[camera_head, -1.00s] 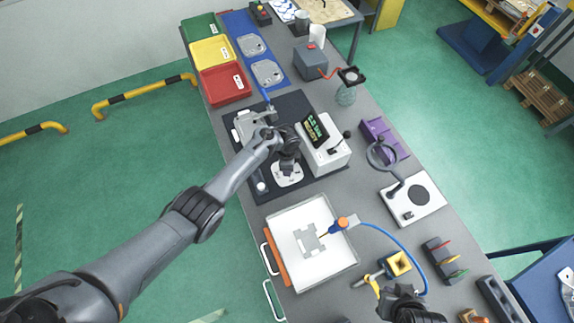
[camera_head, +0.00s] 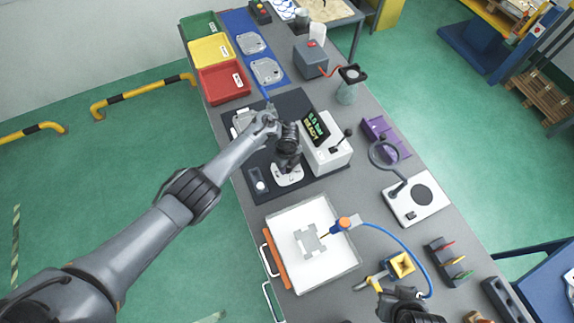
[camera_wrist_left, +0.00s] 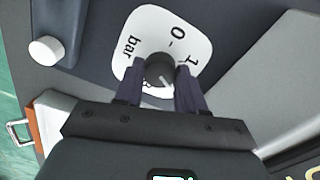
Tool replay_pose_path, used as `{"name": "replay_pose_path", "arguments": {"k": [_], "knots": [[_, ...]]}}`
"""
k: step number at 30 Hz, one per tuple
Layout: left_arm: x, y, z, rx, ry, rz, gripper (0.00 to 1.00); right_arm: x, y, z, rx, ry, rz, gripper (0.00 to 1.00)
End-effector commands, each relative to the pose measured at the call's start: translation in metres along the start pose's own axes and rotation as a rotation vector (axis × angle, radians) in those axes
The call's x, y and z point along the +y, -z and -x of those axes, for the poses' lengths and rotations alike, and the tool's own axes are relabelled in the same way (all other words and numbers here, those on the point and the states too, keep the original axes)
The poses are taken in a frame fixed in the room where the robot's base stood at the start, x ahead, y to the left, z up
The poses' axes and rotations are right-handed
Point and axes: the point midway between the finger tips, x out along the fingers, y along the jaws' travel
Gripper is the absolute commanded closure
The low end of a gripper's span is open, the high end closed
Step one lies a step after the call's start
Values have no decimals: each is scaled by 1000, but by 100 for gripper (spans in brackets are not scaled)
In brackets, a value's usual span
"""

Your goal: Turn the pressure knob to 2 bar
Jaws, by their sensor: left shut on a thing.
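The pressure knob (camera_wrist_left: 160,70) is a dark round knob with a white pointer line. It sits on a white dial plate (camera_wrist_left: 140,30) marked "0", "1" and "bar"; in the head view the plate (camera_head: 288,178) shows below my left gripper (camera_head: 288,164). In the left wrist view my left gripper (camera_wrist_left: 160,88) has one dark finger on each side of the knob and is shut on it. The pointer line slants to the lower right there, beyond the "1"; the scale's lower part is hidden. My right gripper (camera_head: 403,306) is at the bottom edge, its jaws unclear.
A tester with a green-lettered display (camera_head: 316,127) stands close right of my left gripper; its text is too small to read surely. A white tray (camera_head: 345,272) with a grey plate lies nearer. A magnifier stand (camera_head: 415,200) and purple rack (camera_head: 385,138) stand right.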

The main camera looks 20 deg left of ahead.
Motion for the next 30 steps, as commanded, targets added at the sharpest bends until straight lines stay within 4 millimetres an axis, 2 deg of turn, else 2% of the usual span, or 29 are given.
{"name": "replay_pose_path", "arguments": {"k": [19, 20, 24, 25, 30], "knots": [[0, 0, 0, 0, 0, -58, 91, 2, -1, -3, -1, -7, 8, 100], [0, 0, 0, 0, 0, -58, 59, 2, -1, -3, -1, -7, 8, 100], [0, 0, 0, 0, 0, -57, 38, 2, -1, -3, -1, -6, 8, 100], [0, 0, 0, 0, 0, -57, 35, 2, -1, -3, -1, -6, 7, 100], [0, 0, 0, 0, 0, -57, 35, 1, -1, -2, -1, -4, 4, 100]]}}
